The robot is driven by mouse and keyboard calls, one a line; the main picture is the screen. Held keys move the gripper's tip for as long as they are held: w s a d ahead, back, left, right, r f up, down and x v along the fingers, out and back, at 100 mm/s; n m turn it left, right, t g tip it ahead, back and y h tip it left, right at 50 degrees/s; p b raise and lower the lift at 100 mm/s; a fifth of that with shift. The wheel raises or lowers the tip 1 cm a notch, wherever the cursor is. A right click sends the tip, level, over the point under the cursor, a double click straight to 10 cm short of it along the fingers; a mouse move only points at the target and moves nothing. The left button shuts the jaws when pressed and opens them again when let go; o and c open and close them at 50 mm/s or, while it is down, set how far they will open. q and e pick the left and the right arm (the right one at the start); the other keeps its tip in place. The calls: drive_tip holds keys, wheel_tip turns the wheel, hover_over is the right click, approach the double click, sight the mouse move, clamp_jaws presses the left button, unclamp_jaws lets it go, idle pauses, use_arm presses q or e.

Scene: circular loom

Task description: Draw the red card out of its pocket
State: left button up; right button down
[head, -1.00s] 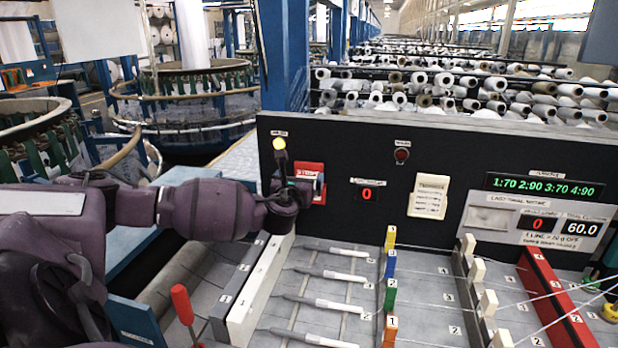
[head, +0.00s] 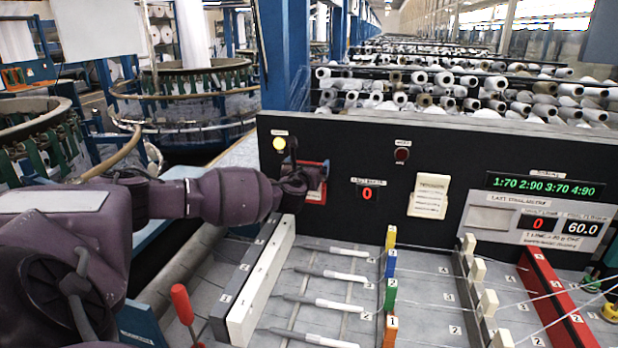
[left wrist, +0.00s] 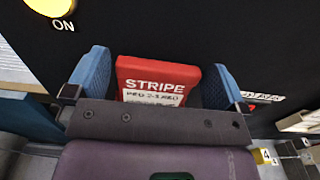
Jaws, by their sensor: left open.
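The red card (head: 319,195) stands at the dark panel, partly covered by my left gripper in the head view. In the left wrist view the red card (left wrist: 158,78) shows its "STRIPE" label, and its lower part is hidden behind my gripper. My left gripper (head: 302,178) is open, with one blue finger on each side of the card in the left wrist view (left wrist: 155,82). I see a gap at the left finger; whether the right finger touches the card I cannot tell. The card's pocket is hidden. My right gripper is not in view.
A lit yellow lamp (head: 279,143) is on the dark panel (head: 345,140) just left of the card. A red "0" display (head: 367,194) and a cream note (head: 429,196) are to its right. A red-handled lever (head: 182,304) stands in front, beside a white bar (head: 262,285).

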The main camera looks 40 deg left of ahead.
sight(310, 136)
use_arm(q)
drive_tip(key=c, duration=0.7)
drive_tip(key=shift+c, duration=0.2)
drive_tip(key=shift+r, duration=3.85)
drive_tip(key=shift+s+f, duration=0.1)
